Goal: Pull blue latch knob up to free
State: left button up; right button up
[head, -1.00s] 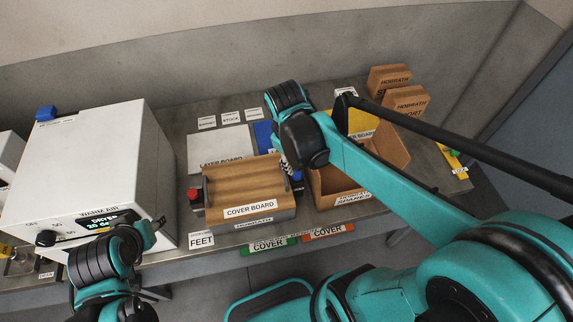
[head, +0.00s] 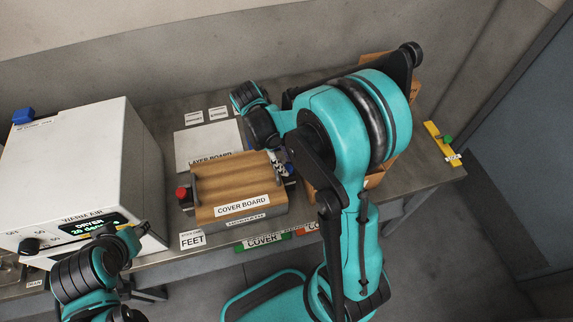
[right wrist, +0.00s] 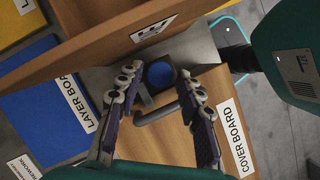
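The blue latch knob (right wrist: 159,74) shows in the right wrist view on a grey block, beside the brown cover board (right wrist: 160,135) with its grey bar handle (right wrist: 158,113). My right gripper (right wrist: 158,80) is open, its two fingers apart with the knob showing between the tips. I cannot tell whether they touch it. In the head view the right gripper (head: 281,168) is at the right end of the cover board (head: 235,185), and the knob is mostly hidden there. A red knob (head: 182,193) is at the board's left end. My left gripper (head: 138,236) is in front of the white dryer, its opening unclear.
The white dryer (head: 75,165) stands on the left. The white layer board panel (head: 205,145) lies behind the cover board. In the wrist view a brown bin wall (right wrist: 110,45) and a blue layer board panel (right wrist: 45,105) lie close to the right gripper.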

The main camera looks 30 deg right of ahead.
jog(key=shift+s+d+f, duration=0.15)
jog(key=shift+s+f, duration=0.05)
jog(key=shift+f, duration=0.35)
jog(key=shift+c, duration=0.4)
grip_shut()
jog(key=shift+r+p, duration=0.5)
jog(key=shift+r, duration=0.55)
jog(key=shift+f, duration=0.1)
jog(key=shift+o, duration=0.4)
grip_release()
